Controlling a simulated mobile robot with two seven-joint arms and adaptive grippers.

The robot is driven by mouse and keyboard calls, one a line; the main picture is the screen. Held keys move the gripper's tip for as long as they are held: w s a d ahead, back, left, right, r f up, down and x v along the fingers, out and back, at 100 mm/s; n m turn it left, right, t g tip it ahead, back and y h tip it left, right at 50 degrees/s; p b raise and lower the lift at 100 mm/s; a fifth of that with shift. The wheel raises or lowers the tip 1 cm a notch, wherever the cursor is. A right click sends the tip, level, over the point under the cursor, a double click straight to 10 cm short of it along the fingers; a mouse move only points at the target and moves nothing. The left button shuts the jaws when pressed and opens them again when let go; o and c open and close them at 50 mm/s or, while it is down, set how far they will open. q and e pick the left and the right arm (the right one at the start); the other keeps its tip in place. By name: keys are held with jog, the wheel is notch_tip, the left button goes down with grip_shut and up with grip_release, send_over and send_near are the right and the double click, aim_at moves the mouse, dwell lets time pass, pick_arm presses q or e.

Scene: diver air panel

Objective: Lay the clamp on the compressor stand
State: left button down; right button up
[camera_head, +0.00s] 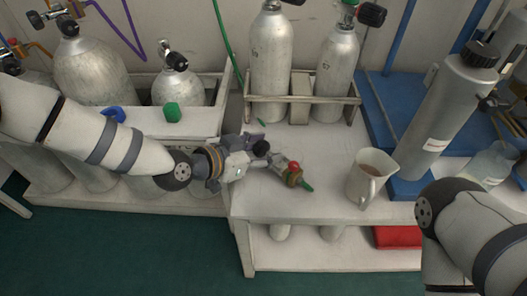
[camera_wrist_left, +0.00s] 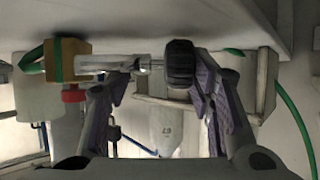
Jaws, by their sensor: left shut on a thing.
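My left gripper (camera_head: 258,150) is shut on the clamp (camera_head: 290,172), a metal piece with a black knob, a brass-coloured block, a red knob and a green end. It is over the white bench, left of the jug; I cannot tell whether it touches the bench top. In the left wrist view the clamp (camera_wrist_left: 105,62) lies crosswise between the purple finger pads (camera_wrist_left: 165,85), its black knob near the right finger. A blue stand (camera_head: 400,88) is at the right behind a tall grey cylinder; I cannot tell whether this is the compressor stand. My right gripper is out of view.
A grey-white jug (camera_head: 370,180) stands on the white bench (camera_head: 270,207). Two silver cylinders (camera_head: 270,65) stand in a rack behind. The tall grey cylinder (camera_head: 445,110) and a clear bottle (camera_head: 487,165) are at the right. A red item (camera_head: 397,237) lies on the lower shelf.

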pick_arm(q)
jog(key=shift+f, duration=0.15)
jog(key=c, duration=0.8)
grip_release()
jog(key=shift+o, duration=0.2)
jog(key=shift+a+r, duration=0.1)
jog(key=shift+r, duration=0.1)
jog(key=p+v, duration=0.2)
jog(key=v, duration=0.9)
jog(key=shift+s+a+p, duration=0.25)
jog(key=shift+s+p, duration=0.05)
jog(key=shift+p, duration=0.1)
jog(key=shift+r, duration=0.1)
